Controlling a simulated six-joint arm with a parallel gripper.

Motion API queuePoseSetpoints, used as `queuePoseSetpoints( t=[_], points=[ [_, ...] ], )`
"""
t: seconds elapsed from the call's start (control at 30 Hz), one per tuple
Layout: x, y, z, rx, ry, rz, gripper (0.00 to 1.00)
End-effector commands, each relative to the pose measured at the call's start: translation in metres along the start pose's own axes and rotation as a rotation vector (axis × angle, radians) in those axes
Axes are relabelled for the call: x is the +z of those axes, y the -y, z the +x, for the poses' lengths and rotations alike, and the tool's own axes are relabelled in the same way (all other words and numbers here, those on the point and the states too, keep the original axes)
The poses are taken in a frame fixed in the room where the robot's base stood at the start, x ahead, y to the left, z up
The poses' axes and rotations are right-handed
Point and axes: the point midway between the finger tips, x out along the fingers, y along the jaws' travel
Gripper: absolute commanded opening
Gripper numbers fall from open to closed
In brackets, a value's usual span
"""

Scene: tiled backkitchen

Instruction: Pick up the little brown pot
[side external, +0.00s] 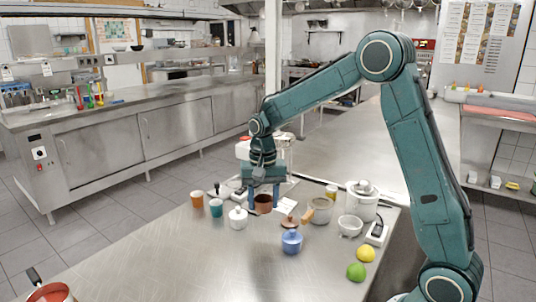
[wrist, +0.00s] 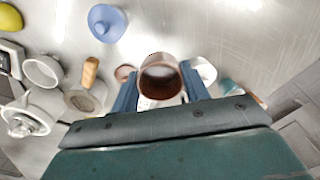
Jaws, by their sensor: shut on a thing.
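The little brown pot (side external: 263,204) is a small reddish-brown vessel with an open top, near the far side of the steel table. My gripper (side external: 264,200) points down over it, with a blue finger on each side. In the wrist view the brown pot (wrist: 161,80) is between the two fingers of my gripper (wrist: 160,92), its dark inside facing the camera. My gripper is shut on it. The pot looks upright. I cannot tell whether its base touches the table.
A white lidded pot (side external: 238,218), a teal cup (side external: 216,208) and an orange cup (side external: 197,200) stand left of it. A blue lidded pot (side external: 291,241), a white bowl (side external: 350,227), a lemon (side external: 366,254) and a lime (side external: 356,272) are right. The table's front left is mostly clear.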

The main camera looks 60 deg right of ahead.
Motion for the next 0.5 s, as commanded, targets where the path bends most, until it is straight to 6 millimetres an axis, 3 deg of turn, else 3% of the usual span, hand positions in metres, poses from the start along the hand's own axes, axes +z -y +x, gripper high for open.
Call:
queuePoseSetpoints(
  t=[0.2, 0.5],
  points=[
    [-0.001, 0.001, -0.05, -0.004, -0.005, 0.0, 0.19],
    [-0.001, 0.0, -0.097, -0.002, -0.003, 0.0, 0.19]
  ],
)
